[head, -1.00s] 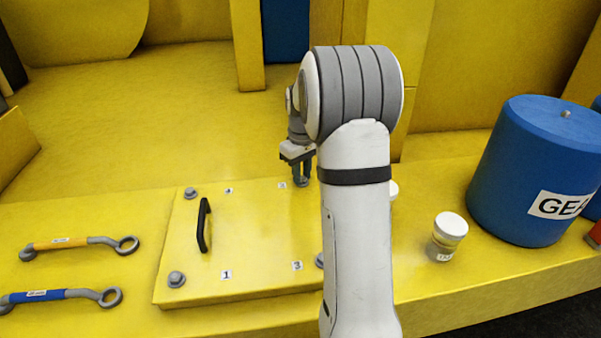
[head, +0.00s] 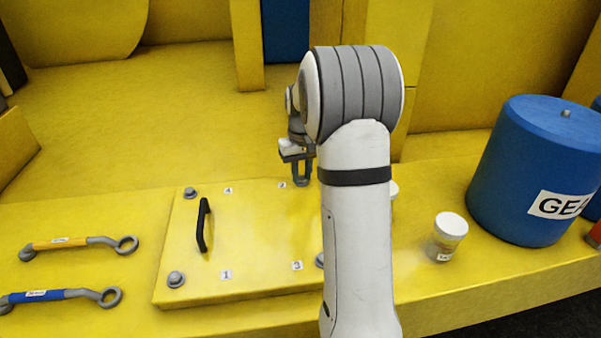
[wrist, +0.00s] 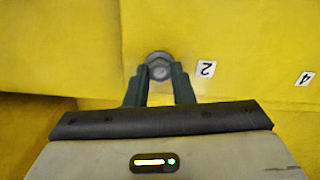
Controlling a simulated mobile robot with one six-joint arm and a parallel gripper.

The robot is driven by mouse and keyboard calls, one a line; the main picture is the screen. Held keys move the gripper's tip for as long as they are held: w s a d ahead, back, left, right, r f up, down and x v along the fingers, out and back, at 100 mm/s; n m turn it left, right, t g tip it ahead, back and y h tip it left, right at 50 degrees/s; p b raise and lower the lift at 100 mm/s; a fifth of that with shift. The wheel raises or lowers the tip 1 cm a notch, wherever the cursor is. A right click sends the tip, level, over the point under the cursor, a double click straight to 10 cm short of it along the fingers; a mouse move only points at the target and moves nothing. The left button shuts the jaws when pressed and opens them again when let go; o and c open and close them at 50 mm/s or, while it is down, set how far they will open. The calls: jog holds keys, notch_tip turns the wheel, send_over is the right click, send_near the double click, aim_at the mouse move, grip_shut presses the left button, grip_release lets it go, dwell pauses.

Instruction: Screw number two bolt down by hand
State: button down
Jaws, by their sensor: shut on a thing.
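The number two bolt (wrist: 159,66) is a grey hex bolt beside the white label "2" (wrist: 206,69) in the wrist view. It sits near a corner of the yellow cover plate (head: 262,240). My gripper (wrist: 160,76) points down at the bolt, one finger on each side of its head, and is shut on it. In the head view my gripper (head: 302,183) is over the plate's far right corner, and the fingers mostly hide the bolt there. How far the bolt is screwed in I cannot tell.
The plate has a black handle (head: 203,225) and bolts by label 4 (head: 190,193) and label 1 (head: 176,279). An orange wrench (head: 75,243) and a blue wrench (head: 60,295) lie left. A white-lidded jar (head: 449,237) and blue drum (head: 535,170) stand right.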

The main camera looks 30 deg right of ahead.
aim_at(301, 178)
jog(key=m, duration=0.4)
jog(key=shift+m, duration=1.6)
jog(key=shift+r, duration=0.1)
jog(key=c, duration=1.2)
grip_release()
jog(key=shift+c, duration=0.2)
notch_tip(301, 178, up, 8)
jog(key=shift+f+b, duration=0.15)
jog(key=shift+b, duration=0.2)
